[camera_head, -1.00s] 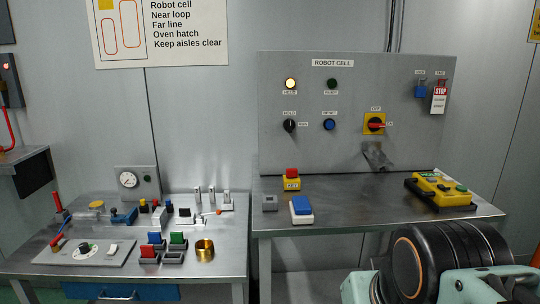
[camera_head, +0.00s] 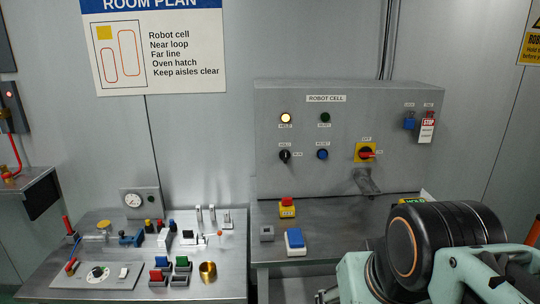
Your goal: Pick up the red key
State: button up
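Several small red items show, and I cannot tell for certain which is the red key. A red block sits in a dark holder (camera_head: 157,281) at the front of the left bench, beside blue and green blocks. A red-handled piece (camera_head: 71,266) stands at the left end of the bench's switch plate, and another red upright handle (camera_head: 68,225) is behind it. My gripper is not in view. Only links of my arm show at the lower right, covering the right end of the right bench.
The left bench (camera_head: 225,287) also carries a brass cup (camera_head: 208,271), a gauge and small fittings. The right bench (camera_head: 340,221) holds a yellow box with a red button (camera_head: 287,207) and a blue-topped box (camera_head: 295,240). The robot cell panel (camera_head: 320,183) stands behind it.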

aim_at(286, 201)
jog(key=i+l+u, duration=0.5)
jog(key=i+l, duration=0.25)
